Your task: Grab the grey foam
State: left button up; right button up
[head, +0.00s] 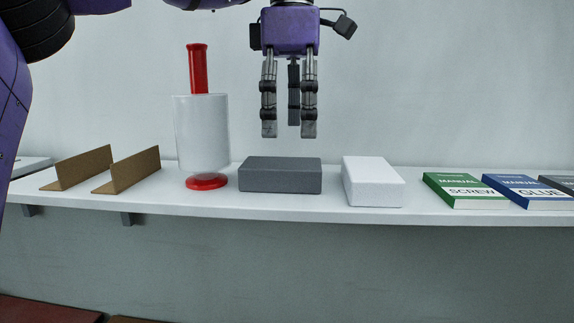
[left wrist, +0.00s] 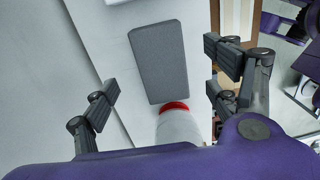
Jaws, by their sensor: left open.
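The grey foam (head: 280,175) is a dark grey block lying flat on the white shelf, between a white roll on a red stand and a white block. It also shows in the left wrist view (left wrist: 158,62), ahead of and between the fingers. My left gripper (head: 290,133) hangs fingers down above the grey foam, with a clear gap to its top. It is open and empty; in the left wrist view its fingers (left wrist: 165,90) are spread wide on either side. My right gripper is not in view.
The white roll on its red stand (head: 202,135) stands close left of the foam. A white block (head: 373,183) lies to the right. Two brown angle pieces (head: 128,171) are at the left; green (head: 464,190) and blue (head: 527,191) manuals lie right. The shelf (head: 330,211) is narrow, with a wall behind.

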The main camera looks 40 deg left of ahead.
aim_at(294, 162)
pick_arm(q)
jog(key=shift+w+r, duration=0.1)
jog(key=shift+w, duration=0.1)
jog(key=shift+s+d+f, duration=0.1)
jog(key=shift+f, duration=1.8)
jog(key=shift+s+d+f, duration=0.1)
jog(key=shift+f, duration=1.8)
jog(key=c, duration=0.8)
